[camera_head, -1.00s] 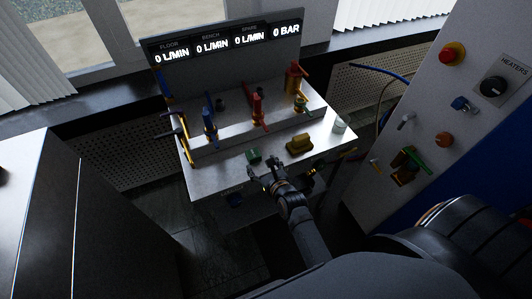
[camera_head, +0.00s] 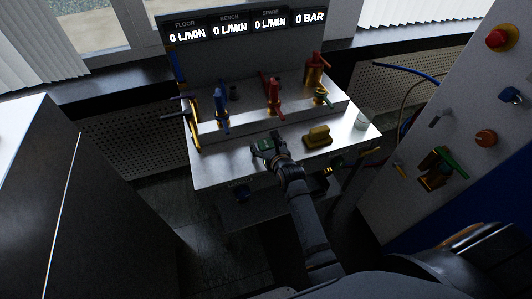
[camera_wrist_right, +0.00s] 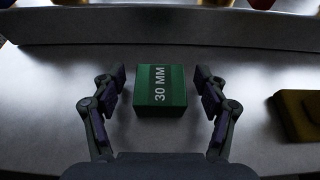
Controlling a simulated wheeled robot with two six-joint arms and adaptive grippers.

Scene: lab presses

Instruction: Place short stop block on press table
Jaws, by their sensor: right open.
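A green block (camera_wrist_right: 160,86) marked "30 MM" lies on the metal table (camera_wrist_right: 50,110). In the head view the block (camera_head: 264,146) is partly hidden by my gripper. My right gripper (camera_wrist_right: 160,82) is open, with one finger on each side of the block and gaps between fingers and block. The right gripper (camera_head: 268,147) reaches over the front of the metal table (camera_head: 215,172) in the head view. My left gripper is not in view. No press table can be made out for certain.
A yellow block (camera_head: 317,135) lies right of the green one. A clear glass (camera_head: 362,119) stands at the table's right edge. Valves with blue (camera_head: 221,108) and red handles (camera_head: 273,95) stand on the raised step behind. A control cabinet (camera_head: 450,100) is on the right.

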